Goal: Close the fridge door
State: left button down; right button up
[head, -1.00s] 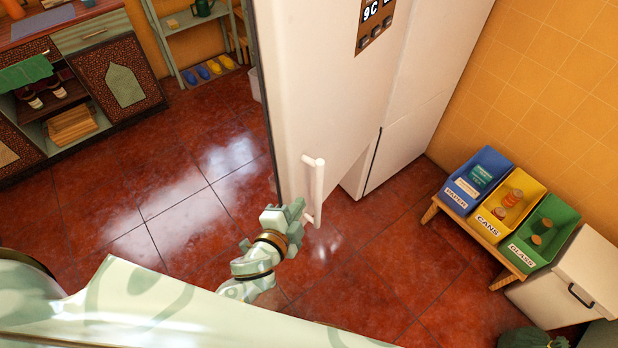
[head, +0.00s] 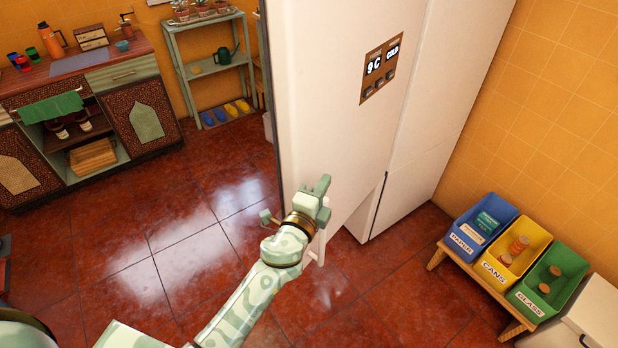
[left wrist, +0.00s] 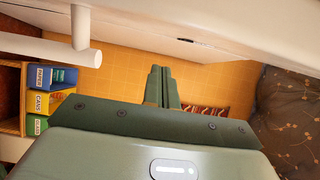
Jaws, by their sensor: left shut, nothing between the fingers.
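The white fridge door (head: 325,85) stands open in the head view, swung out from the fridge body (head: 440,110). A panel on the door (head: 380,68) reads "9C" and "COLD". The white door handle (head: 318,245) is low on the door, partly hidden behind my left gripper (head: 322,190). In the left wrist view the handle (left wrist: 82,35) is at the upper left, apart from the fingers. My left gripper is shut and empty in front of the door; its fingers also show shut in the left wrist view (left wrist: 161,85). My right gripper is not in view.
Blue, yellow and green recycling bins (head: 513,250) stand on a low wooden bench at the right, beside a white box (head: 590,315). A counter (head: 85,100) and a shelf (head: 220,70) are at the back left. The red tiled floor (head: 160,220) between is clear.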

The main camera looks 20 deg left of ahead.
aim_at(308, 179)
pick_arm(q)
jog(key=shift+w+a, duration=0.25)
jog(key=shift+a, duration=0.65)
jog(key=shift+w+a, duration=0.25)
jog(key=shift+a, duration=0.6)
jog(key=shift+a, duration=0.1)
